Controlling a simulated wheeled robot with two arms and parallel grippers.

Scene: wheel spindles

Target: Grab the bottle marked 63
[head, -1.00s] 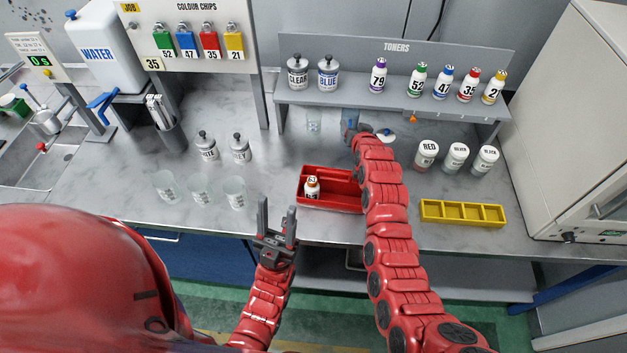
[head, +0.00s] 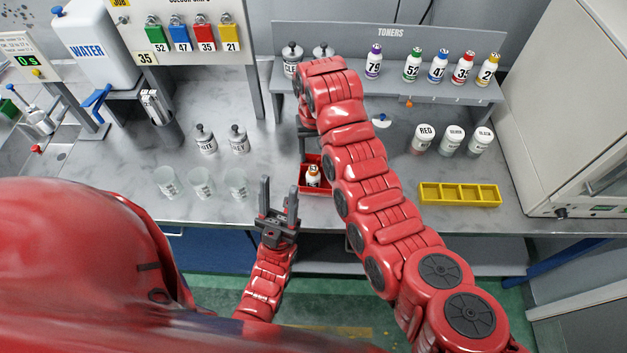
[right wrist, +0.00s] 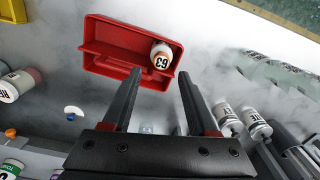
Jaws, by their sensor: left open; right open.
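The bottle marked 63 (head: 313,176) is white with an orange band and cap. It sits in the red tray (head: 318,190) on the bench, partly hidden by the tray wall. In the head view my right arm hides part of the tray.
A yellow divided tray (head: 460,194) stands right of my right arm. Clear cups (head: 203,183) and two grey-lidded jars (head: 238,140) stand left of the red tray. The toner shelf (head: 450,92) with bottles is behind.

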